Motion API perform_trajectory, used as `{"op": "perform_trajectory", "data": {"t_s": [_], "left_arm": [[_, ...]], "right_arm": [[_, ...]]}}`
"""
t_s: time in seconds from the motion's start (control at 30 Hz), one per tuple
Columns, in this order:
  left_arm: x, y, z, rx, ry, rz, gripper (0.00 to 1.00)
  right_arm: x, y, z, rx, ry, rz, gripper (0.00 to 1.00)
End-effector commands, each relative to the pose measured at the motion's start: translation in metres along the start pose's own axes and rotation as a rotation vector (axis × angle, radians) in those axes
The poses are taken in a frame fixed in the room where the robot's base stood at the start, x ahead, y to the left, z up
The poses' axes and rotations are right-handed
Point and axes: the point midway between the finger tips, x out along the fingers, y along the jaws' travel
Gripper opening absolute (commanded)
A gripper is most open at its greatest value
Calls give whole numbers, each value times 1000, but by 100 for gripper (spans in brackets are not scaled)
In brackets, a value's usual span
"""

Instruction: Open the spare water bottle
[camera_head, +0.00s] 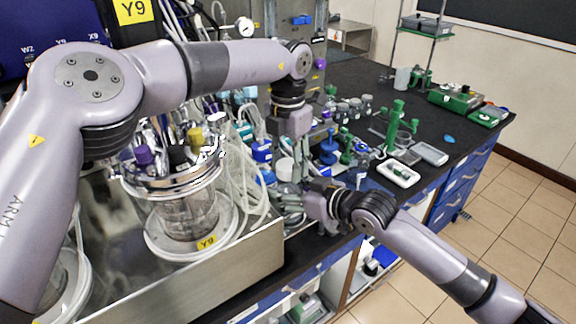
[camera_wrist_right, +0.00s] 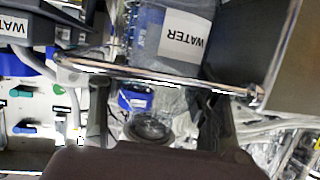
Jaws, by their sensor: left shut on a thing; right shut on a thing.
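A clear bottle (camera_wrist_right: 158,40) with a white WATER label (camera_wrist_right: 184,36) fills the upper middle of the right wrist view. A dark round rim (camera_wrist_right: 148,128) shows below it; I cannot tell whether a cap sits there. My right gripper (camera_head: 294,205) is low at the bench's front edge; in the right wrist view its dark fingers (camera_wrist_right: 155,120) stand on either side of the bottle, shut on it. My left gripper (camera_head: 296,160) points down just above the right one. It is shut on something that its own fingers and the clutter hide.
A glass bioreactor (camera_head: 187,212) labelled Y9 stands left of the grippers, with loose clear tubing (camera_head: 240,180). A metal bar (camera_wrist_right: 165,82) crosses the right wrist view. Blue and green labware (camera_head: 395,128) and a white tray (camera_head: 398,173) occupy the black bench. The far bench is clearer.

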Motion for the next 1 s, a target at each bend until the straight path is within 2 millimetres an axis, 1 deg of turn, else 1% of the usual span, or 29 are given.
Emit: {"op": "perform_trajectory", "data": {"t_s": [0.2,0.57,0.67,0.9,1.0], "left_arm": [[-7,0,0,0,0,-1,9],[-9,0,0,0,0,0,9],[-15,0,0,0,-2,0,9],[-44,0,0,-1,-2,1,9],[-48,0,0,-1,0,0,9]], "right_arm": [[0,0,1,-1,-3,1,0],[0,0,1,-1,-2,1,0],[0,0,1,-1,-2,1,0],[0,0,1,-1,-2,1,0],[0,0,1,-1,-2,1,0]]}}
